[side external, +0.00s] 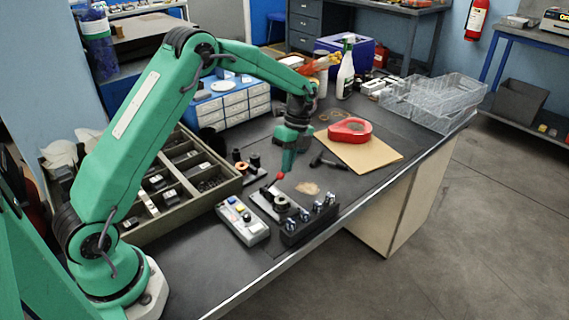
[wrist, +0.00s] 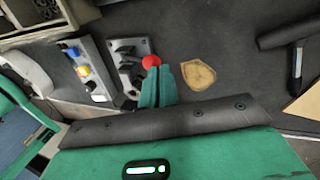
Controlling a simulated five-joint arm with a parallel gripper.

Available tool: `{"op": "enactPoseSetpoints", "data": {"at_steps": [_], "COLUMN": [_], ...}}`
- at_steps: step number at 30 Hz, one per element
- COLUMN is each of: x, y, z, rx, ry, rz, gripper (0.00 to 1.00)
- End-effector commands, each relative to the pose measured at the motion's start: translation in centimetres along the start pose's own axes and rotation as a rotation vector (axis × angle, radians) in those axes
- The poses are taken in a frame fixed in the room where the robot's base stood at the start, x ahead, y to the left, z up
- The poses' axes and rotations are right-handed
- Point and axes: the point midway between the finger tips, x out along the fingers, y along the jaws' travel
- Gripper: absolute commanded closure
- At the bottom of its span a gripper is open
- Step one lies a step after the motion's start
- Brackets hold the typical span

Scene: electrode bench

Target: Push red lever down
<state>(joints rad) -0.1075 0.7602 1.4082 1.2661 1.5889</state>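The red lever's round knob (side external: 280,176) stands raised above its grey metal fixture (side external: 262,205) on the dark bench top. My gripper (side external: 287,168) points down, with its fingertips right by the knob. In the wrist view, the red knob (wrist: 151,61) shows just beyond the tips of my green fingers (wrist: 158,72). The fingers are together and nothing shows between them. I cannot tell whether the tips touch the knob. The fixture's grey base (wrist: 127,47) lies beyond the fingers, and its near end is partly hidden by them.
A grey box with coloured buttons (side external: 243,220) lies left of the fixture, and a black block with several metal pegs (side external: 308,222) lies right. A divided parts tray (side external: 226,181) is further left.

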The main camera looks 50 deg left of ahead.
Motion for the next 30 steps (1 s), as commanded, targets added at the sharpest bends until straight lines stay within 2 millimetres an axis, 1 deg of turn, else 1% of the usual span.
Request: {"op": "enactPoseSetpoints", "data": {"at_steps": [5,11,30], "x": [-1.1,-3.7,-8.2], "y": [0.4,1.4,-2.1], "z": [-0.2,-0.6,-1.3], "rx": [0.001,0.002,0.000], "ry": [-0.001,-0.004,-0.007], "rz": [-0.003,-0.005,-0.003], "gripper": [1.00,1.00,1.00]}}
